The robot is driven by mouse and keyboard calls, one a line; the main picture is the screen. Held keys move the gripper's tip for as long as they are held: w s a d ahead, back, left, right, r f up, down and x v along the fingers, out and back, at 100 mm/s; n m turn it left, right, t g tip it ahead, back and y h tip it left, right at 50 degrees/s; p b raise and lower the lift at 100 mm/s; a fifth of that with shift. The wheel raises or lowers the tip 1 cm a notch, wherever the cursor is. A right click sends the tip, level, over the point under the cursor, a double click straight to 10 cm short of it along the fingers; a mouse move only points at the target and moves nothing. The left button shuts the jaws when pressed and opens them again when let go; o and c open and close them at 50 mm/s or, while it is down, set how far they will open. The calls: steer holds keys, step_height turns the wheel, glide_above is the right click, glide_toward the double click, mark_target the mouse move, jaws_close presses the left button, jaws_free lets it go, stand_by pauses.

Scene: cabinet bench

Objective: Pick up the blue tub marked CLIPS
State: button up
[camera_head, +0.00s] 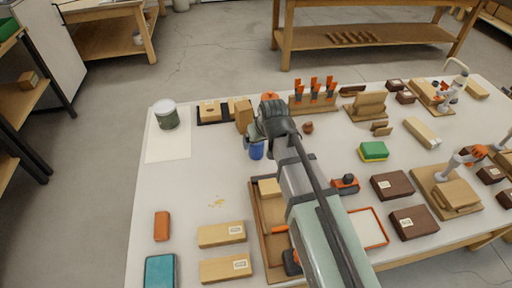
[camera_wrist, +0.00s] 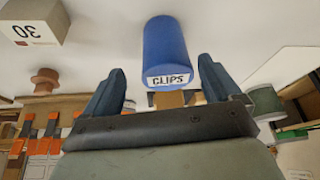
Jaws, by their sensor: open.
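The blue tub (camera_head: 257,151) stands on the white bench top, partly hidden behind my gripper and arm. In the wrist view the tub (camera_wrist: 166,42) shows its white CLIPS label toward the camera. My gripper (camera_wrist: 161,66) is open, with one dark finger on each side of the tub's labelled end. Gaps show between the fingers and the tub, and nothing is held. In the head view my gripper (camera_head: 254,139) is right at the tub, low over the bench.
A grey-green can (camera_head: 166,115) stands on a white sheet at the back left. A rack with orange-handled tools (camera_head: 314,91) is behind my gripper. A wooden tray (camera_head: 257,222) lies in front. The bench left of the tub is mostly clear.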

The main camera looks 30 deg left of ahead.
steer(key=shift+s+a+x, duration=0.15)
steer(key=shift+x, duration=1.2)
steer(key=shift+s+a+x, duration=0.1)
steer(key=shift+s+x, duration=0.05)
steer(key=shift+x, duration=1.15)
steer(key=shift+c, duration=0.5)
steer(key=c, duration=1.1)
steer(key=shift+o, duration=0.2)
steer(key=shift+r, duration=0.1)
